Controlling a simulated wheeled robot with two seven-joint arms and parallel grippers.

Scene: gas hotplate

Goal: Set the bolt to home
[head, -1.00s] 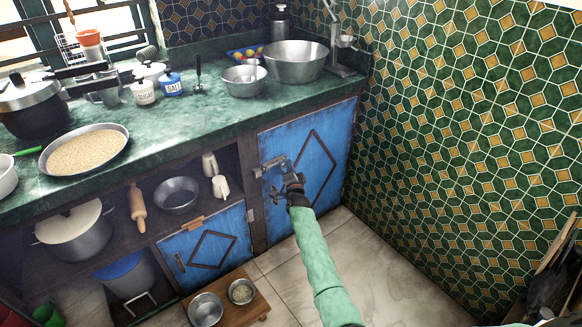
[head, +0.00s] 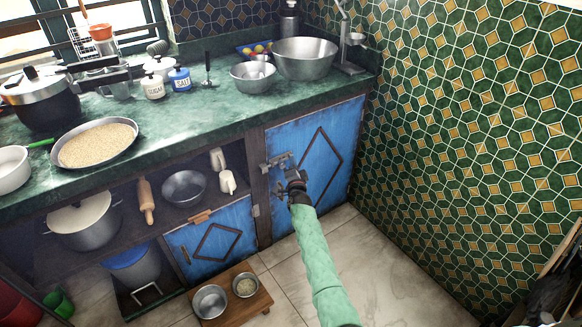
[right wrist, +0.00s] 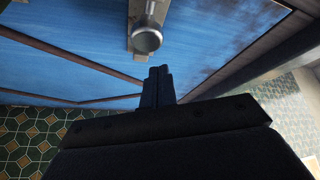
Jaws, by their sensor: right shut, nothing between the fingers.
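The metal bolt (head: 275,163) sits at the upper left edge of the blue cabinet door (head: 338,140), which is closed. In the right wrist view, the bolt's round grey end (right wrist: 146,38) sticks out from a pale plate on the blue door. My right gripper (head: 287,172) is at the bolt, on its near side. In the right wrist view its fingertips (right wrist: 158,72) are together, just below the bolt's end, with nothing between them. Whether they touch the bolt I cannot tell. My left gripper is not in view.
A green counter (head: 215,110) with bowls and pans runs above the door. A smaller blue door (head: 212,238) is at the left, below an open shelf. A low wooden stool (head: 235,300) with bowls stands on the floor. A tiled wall (head: 460,150) closes the right side.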

